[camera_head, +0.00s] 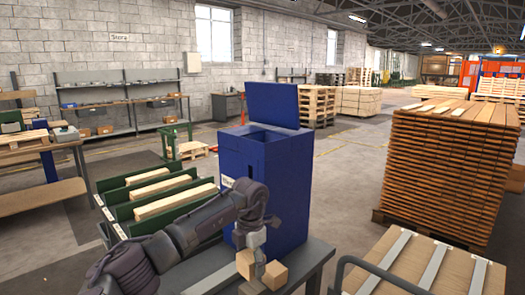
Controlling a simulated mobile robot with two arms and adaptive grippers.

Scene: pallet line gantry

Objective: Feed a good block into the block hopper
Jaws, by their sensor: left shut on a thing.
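The blue block hopper (288,185) stands at the middle of the view with its lid (273,104) raised and its top opening showing. My left gripper (260,264) is in front of the hopper, below its top, pointing down and shut on a pale wooden block (245,263). Another pale wood face (275,274) shows just right of the fingers; I cannot tell whether it is a separate block. The gripper hides part of the wood and of the hopper's front. My right gripper is not in view.
Green trays (160,187) with wooden pieces stand left of the hopper. A grey table (314,262) lies under the gripper area. A tall stack of boards (450,165) stands at the right. A load with metal strips (440,264) lies front right. Floor behind the hopper is partly clear.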

